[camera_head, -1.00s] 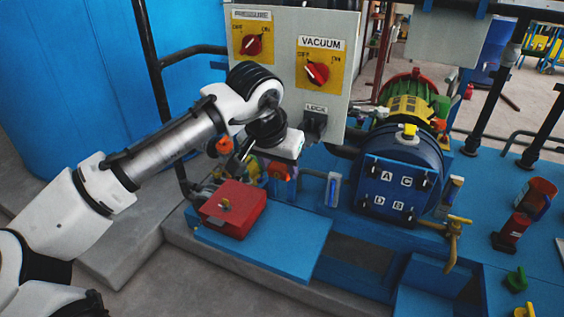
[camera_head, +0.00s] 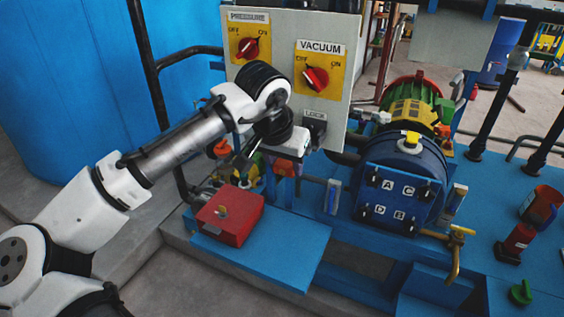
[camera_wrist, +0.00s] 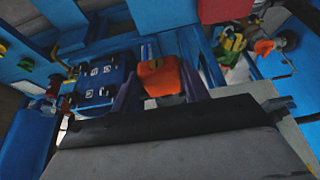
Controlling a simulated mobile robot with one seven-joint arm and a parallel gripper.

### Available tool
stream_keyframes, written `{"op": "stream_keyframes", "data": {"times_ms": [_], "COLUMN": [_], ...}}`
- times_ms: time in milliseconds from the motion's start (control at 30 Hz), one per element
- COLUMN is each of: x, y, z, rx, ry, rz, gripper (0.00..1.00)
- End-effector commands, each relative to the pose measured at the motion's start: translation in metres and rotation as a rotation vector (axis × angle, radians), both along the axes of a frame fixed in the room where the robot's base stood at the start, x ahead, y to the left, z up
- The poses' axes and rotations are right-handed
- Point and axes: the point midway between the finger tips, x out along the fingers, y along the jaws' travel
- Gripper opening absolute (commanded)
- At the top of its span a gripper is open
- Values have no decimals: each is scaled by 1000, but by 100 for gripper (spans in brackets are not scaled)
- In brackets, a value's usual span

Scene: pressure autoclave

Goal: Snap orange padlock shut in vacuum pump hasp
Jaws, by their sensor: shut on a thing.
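The orange padlock (camera_wrist: 160,77) is held between the two fingers of my gripper (camera_wrist: 160,88) in the wrist view. In the head view my gripper (camera_head: 287,165) hangs below the white wrist, with the padlock small and mostly hidden there. A dark hasp (camera_head: 315,130) sits under the LOCK label on the grey control panel (camera_head: 330,105), below the VACUUM switch (camera_head: 316,79). The gripper is below and to the left of this hasp, and the padlock is apart from it. I cannot make out the shackle clearly.
A red box (camera_head: 230,214) stands on a blue plate below the gripper. The blue vessel (camera_head: 400,185) marked A, B, C, D stands to the right. Several pipes and valves lie behind the gripper. A blue tank fills the left back.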

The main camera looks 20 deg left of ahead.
Motion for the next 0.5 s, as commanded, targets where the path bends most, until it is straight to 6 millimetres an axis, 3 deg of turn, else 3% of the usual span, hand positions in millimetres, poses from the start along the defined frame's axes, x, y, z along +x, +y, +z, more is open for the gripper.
{"op": "stream_keyframes", "data": {"times_ms": [500], "x": [43], "y": [-2], "z": [1], "rx": [-1], "ry": [0], "rz": [0], "gripper": [15]}}
